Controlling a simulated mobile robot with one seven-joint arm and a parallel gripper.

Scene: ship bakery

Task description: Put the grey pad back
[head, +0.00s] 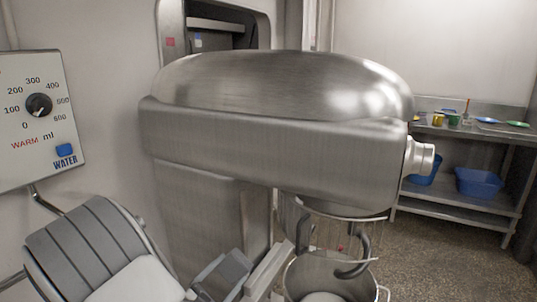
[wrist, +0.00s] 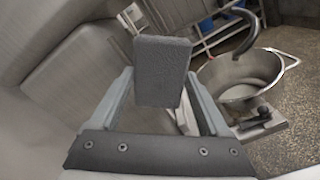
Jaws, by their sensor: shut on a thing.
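The grey pad (wrist: 162,70) is a flat, roughly rectangular block in the wrist view. It stands between the two light grey fingers of my gripper (wrist: 160,84), which is shut on it. In the head view my gripper (head: 244,270) is low in the middle, in front of the mixer column and left of the bowl. The pad is hard to tell from the gripper there. The pad is clear of the bowl in the wrist view. I cannot make out an empty place for the pad.
A large steel mixer (head: 275,150) fills the middle, its hook (head: 358,259) hanging over a steel bowl (head: 335,283). A water dial panel (head: 35,118) is on the left wall. A steel bench (head: 480,137) with blue tubs (head: 479,182) stands right. Speckled floor is open between.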

